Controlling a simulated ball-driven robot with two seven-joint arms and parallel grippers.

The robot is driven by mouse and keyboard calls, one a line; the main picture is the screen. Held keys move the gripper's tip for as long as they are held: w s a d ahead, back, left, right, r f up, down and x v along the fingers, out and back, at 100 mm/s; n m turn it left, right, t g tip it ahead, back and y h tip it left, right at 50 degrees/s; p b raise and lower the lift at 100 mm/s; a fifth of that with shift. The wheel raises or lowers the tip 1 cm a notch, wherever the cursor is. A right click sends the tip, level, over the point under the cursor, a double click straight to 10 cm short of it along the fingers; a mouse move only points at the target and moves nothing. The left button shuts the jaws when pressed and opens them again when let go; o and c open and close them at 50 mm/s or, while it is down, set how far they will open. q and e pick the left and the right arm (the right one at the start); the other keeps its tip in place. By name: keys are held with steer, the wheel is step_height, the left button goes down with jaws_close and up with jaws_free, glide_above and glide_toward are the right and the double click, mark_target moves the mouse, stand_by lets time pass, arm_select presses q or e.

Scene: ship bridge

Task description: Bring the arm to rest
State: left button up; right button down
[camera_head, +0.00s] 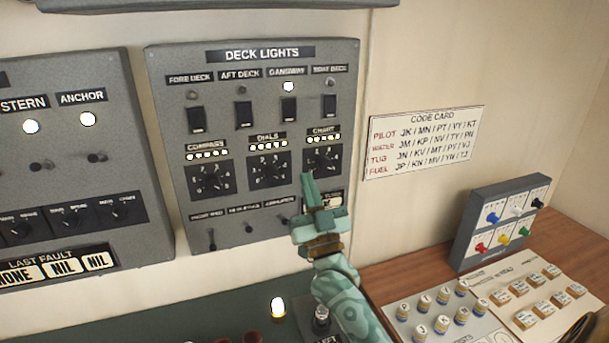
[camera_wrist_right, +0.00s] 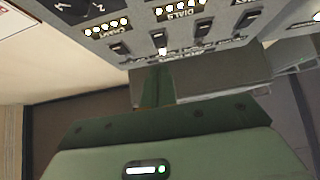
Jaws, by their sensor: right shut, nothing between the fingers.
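My right arm comes up from the bottom of the head view, with its green gripper (camera_head: 309,190) pointing up in front of the lower right part of the DECK LIGHTS panel (camera_head: 170,120). Its fingers are shut with nothing between them. The gripper sits just below the CHART dial (camera_head: 322,158) and hides part of the bottom row of switches. Whether it touches the panel I cannot tell. In the right wrist view the green gripper (camera_wrist_right: 155,88) shows below the panel's switches (camera_wrist_right: 160,40). My left gripper is not in view.
A switch panel (camera_head: 75,190) is at the left. A code card (camera_head: 425,125) is on the wall. A grey box with coloured knobs (camera_head: 480,215) stands on the wooden desk (camera_head: 400,275), behind labelled jars (camera_head: 440,325) and blocks (camera_head: 525,320). A lit lamp (camera_head: 278,306) is on the console.

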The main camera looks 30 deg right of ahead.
steer(key=shift+w+f, duration=0.1)
steer(key=shift+f, duration=0.15)
stand_by(0.3)
